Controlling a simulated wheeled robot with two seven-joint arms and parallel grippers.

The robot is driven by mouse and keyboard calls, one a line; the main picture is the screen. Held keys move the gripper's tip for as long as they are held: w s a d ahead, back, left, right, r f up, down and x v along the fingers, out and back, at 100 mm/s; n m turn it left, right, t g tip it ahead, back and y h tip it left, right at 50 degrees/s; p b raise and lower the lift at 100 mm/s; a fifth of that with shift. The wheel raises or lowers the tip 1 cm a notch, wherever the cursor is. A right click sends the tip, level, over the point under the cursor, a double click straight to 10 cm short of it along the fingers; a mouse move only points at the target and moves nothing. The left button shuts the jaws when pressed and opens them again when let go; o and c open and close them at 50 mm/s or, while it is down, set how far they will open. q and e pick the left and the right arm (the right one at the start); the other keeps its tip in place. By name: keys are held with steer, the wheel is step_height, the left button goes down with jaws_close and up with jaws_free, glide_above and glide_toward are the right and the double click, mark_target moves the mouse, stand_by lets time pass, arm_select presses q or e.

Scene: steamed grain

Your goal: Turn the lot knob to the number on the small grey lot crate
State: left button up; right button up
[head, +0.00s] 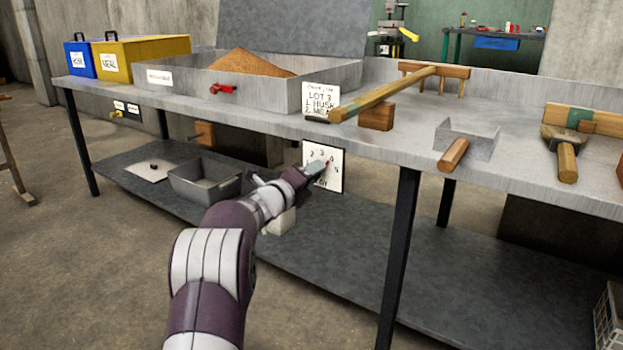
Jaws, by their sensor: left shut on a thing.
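A white dial plate (337,184) with numbers around it hangs under the table's front edge. My left gripper (318,168) reaches up to it from below and is shut on the lot knob at its middle. The gripper hides most of the knob and some of the numbers; a small red mark shows just past the fingers. A light grey slatted crate (607,331) is cut off at the right edge; I cannot read a number on it. My right gripper is out of view.
A card (320,101) on the table reads "LOT 3", husk, meal. A grey tray (300,93) holds a brown heap. Blue (79,61) and yellow (140,58) boxes stand at left. A grey tub (205,181) sits on the lower shelf. A table leg (399,250) stands right of the dial.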

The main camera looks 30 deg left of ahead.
arm_select(q)
steer(key=shift+f, duration=0.15)
steer(key=o, duration=1)
steer(key=s+p, duration=0.1)
steer(key=s, duration=0.3)
steer(key=s+p, duration=0.2)
steer(key=s, duration=0.2)
steer(key=s+a+p, duration=0.1)
steer(key=s+p, duration=0.1)
steer(key=s, duration=0.2)
steer(key=shift+s, duration=0.35)
